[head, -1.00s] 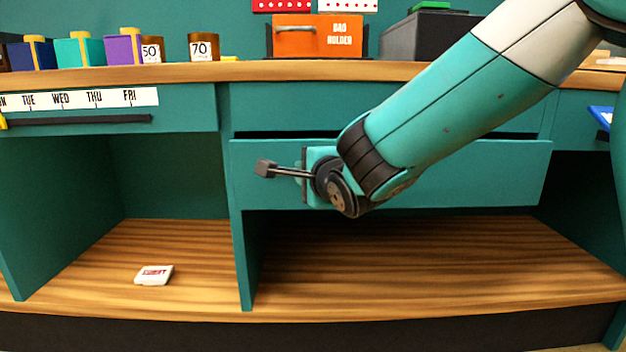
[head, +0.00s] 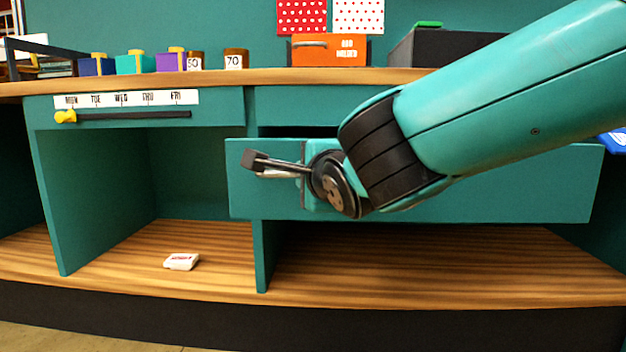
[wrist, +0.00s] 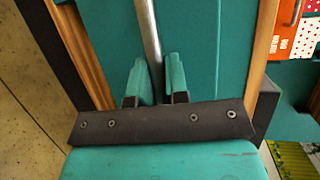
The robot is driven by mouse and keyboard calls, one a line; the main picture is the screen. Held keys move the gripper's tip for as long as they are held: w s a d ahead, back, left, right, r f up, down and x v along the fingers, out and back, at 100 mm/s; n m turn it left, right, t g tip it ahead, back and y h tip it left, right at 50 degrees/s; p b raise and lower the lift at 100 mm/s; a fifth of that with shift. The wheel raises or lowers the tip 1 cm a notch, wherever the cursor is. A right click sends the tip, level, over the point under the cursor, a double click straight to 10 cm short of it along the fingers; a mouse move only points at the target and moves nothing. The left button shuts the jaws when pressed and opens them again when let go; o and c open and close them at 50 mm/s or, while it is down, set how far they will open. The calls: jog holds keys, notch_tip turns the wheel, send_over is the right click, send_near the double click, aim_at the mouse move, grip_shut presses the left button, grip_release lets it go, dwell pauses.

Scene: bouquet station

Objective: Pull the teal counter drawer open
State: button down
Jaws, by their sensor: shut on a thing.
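The teal counter drawer (head: 490,190) stands partly out from the counter in the head view, with a dark gap above its front edge. My gripper (wrist: 155,75) is shut on the drawer's metal bar handle (wrist: 148,30), with one teal finger on each side of the bar in the wrist view. In the head view my arm and wrist cover the middle of the drawer front and hide the fingers. The inside of the drawer is not visible.
The wooden counter top (head: 300,76) carries an orange box (head: 329,50), small coloured boxes and two numbered brown jars (head: 236,60). A weekday strip (head: 125,98) with a yellow slider (head: 66,116) is at left. A small white packet (head: 181,262) lies on the lower shelf.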

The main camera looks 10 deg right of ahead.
jog(key=shift+s+a, duration=0.1)
jog(key=c, duration=1.1)
grip_release()
jog(key=shift+c, duration=0.2)
jog(key=p+v, duration=0.3)
jog(key=v, duration=1.4)
jog(key=shift+s, duration=0.2)
